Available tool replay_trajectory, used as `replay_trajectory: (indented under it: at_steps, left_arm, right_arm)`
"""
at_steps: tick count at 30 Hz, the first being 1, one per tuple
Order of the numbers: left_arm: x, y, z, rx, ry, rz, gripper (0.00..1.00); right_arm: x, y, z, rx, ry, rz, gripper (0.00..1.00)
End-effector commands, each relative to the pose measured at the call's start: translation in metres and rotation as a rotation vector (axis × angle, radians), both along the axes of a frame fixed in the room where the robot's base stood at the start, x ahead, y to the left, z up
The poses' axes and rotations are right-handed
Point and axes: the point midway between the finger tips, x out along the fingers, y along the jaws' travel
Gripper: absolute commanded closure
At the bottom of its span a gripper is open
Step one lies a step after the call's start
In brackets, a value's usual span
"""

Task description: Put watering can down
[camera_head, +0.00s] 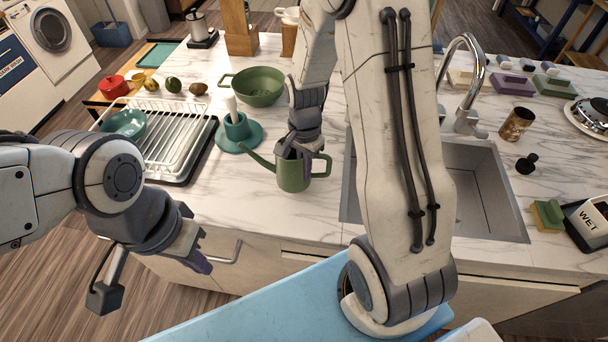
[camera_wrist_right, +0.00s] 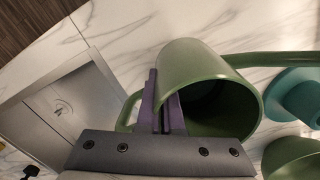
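The green watering can (camera_head: 292,174) is upright at the counter's front, left of the sink, with its spout pointing left. I cannot tell whether its base touches the counter. My right gripper (camera_head: 303,160) comes down from above at the can's rim. In the right wrist view, the gripper's fingers (camera_wrist_right: 165,108) are close together on the can's wall beside the handle, and the can's open mouth (camera_wrist_right: 222,105) faces the camera. My left gripper (camera_head: 152,280) is open and empty, in front of the counter at the lower left.
A white dish rack (camera_head: 175,148) is further left, and a green colander (camera_head: 258,86) is behind. The sink (camera_head: 475,190) is to the right. The marble counter (camera_head: 240,197) has bare room in front.

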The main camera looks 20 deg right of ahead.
Motion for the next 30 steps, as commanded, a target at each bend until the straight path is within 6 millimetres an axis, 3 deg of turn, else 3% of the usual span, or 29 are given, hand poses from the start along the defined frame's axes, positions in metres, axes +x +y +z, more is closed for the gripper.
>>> replay_trajectory:
  at_steps: [6, 19, 21, 22, 30]
  left_arm:
    - [0.0, 0.0, 0.009, 0.0, 0.0, -0.001, 1.0]
    - [0.0, 0.0, 0.005, 0.0, 0.0, -0.001, 1.0]
    - [0.0, 0.0, 0.006, 0.0, 0.0, -0.001, 1.0]
    - [0.0, 0.0, 0.006, 0.0, 0.0, -0.001, 1.0]
    - [0.0, 0.0, 0.006, 0.0, 0.0, -0.001, 1.0]
  right_arm:
    - [-0.001, 0.0, -0.025, 0.001, 0.003, -0.001, 1.0]
    - [-0.001, 0.0, -0.033, 0.0, 0.0, 0.0, 1.0]
    - [-0.001, 0.0, -0.032, 0.0, 0.001, 0.0, 0.7]
    - [-0.001, 0.0, -0.031, 0.0, 0.001, 0.0, 0.67]
    - [-0.001, 0.0, -0.031, 0.001, 0.001, 0.001, 0.67]
